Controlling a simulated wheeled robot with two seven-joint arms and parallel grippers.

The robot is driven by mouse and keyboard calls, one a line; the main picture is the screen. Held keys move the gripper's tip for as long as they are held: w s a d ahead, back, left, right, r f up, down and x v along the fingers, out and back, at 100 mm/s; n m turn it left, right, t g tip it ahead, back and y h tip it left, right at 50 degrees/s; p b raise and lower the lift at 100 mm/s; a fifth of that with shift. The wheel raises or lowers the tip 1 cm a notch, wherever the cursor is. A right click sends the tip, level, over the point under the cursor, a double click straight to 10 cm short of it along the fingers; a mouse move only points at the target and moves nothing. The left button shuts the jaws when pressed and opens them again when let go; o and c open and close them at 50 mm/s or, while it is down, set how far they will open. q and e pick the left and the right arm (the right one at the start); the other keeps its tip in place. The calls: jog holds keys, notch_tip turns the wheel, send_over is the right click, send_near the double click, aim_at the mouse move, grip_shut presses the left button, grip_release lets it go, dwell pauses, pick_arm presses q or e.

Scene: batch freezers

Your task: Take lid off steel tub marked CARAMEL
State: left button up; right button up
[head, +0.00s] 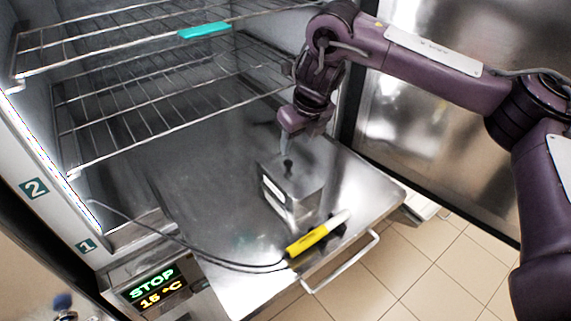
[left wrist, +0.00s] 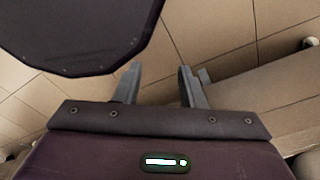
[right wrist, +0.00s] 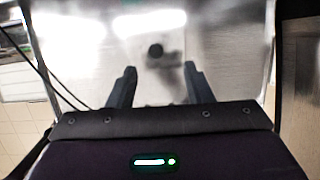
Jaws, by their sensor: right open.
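A small steel tub (head: 302,205) stands on the steel pull-out shelf inside the cabinet. Its pale label shows on the side, but I cannot read the word. A steel lid with a black knob (head: 288,163) sits on top; the knob also shows in the right wrist view (right wrist: 155,51). My right gripper (head: 285,150) hangs just above the knob. It is open, its fingers (right wrist: 158,84) apart with nothing between them; whether they touch the knob is unclear. My left gripper (left wrist: 158,82) is open and empty over the tiled floor, outside the head view.
A yellow probe (head: 312,237) with a cable lies near the front edge of the steel shelf (head: 235,265), beside the tub. Wire racks (head: 150,105) are above left, one with a teal clip (head: 204,31). A display (head: 153,287) reads STOP, 15 °C. A handle (head: 342,262) juts out front.

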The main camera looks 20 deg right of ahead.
aim_at(288, 162)
jog(key=shift+w+a+f, duration=0.1)
jog(key=shift+a+f, duration=0.1)
jog(key=shift+f, duration=0.4)
jog(key=shift+a+f, duration=0.15)
jog(key=shift+f, duration=0.45)
jog(key=p+x, duration=0.1)
jog(key=x, duration=0.3)
jog(key=shift+p, duration=0.35)
jog(key=shift+w+a+f, duration=0.1)
jog(key=shift+w+f, duration=0.1)
jog(key=shift+f, duration=0.25)
pick_arm(q)
jog(key=shift+s+r, duration=0.15)
jog(key=shift+r, duration=0.65)
pick_arm(e)
jog(key=shift+c, duration=0.3)
grip_shut()
